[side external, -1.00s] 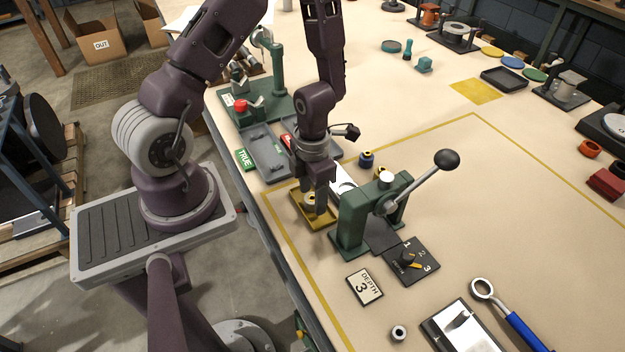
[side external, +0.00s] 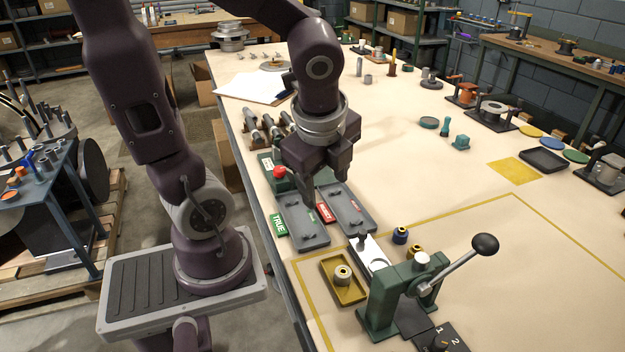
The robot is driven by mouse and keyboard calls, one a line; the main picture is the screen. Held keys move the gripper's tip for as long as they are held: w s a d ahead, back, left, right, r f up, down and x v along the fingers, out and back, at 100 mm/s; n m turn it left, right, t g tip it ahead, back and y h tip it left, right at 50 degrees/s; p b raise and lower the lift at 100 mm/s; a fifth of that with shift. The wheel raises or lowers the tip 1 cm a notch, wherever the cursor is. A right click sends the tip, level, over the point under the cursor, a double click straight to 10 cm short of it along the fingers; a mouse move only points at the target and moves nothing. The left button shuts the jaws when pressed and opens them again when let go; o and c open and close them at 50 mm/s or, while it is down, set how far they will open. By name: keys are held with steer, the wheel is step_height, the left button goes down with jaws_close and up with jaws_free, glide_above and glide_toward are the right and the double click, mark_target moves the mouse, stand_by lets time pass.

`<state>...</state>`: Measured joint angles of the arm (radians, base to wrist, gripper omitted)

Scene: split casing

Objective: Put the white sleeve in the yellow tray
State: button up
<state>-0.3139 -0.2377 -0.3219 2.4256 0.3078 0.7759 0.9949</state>
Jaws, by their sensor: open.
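The whitish sleeve (side external: 343,273), a short ring with a dark bore, sits upright inside the yellow tray (side external: 354,296). The tray lies on the table just left of the green lever press (side external: 384,303). My gripper (side external: 323,190) is open, with nothing seen between its fingers. It is up and behind the yellow tray in the picture, over the area of the two grey trays, clear of the sleeve.
Two grey trays (side external: 303,230) lie beside green TRUE (side external: 279,224) and red (side external: 326,212) labels. A blue ring (side external: 400,235) and a brass-coloured ring (side external: 416,251) stand behind the press. Its lever (side external: 461,262) sticks out right. The table's middle is clear.

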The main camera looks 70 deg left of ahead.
steer(key=s+d+r+n+t+h, duration=0.3)
steer(key=s+d+r+n, duration=0.2)
steer(key=n, duration=0.8)
steer(key=shift+s+d+r+n, duration=0.15)
steer(key=shift+d+r+n, duration=0.2)
steer(key=shift+r, duration=0.4)
steer(key=shift+a, duration=0.1)
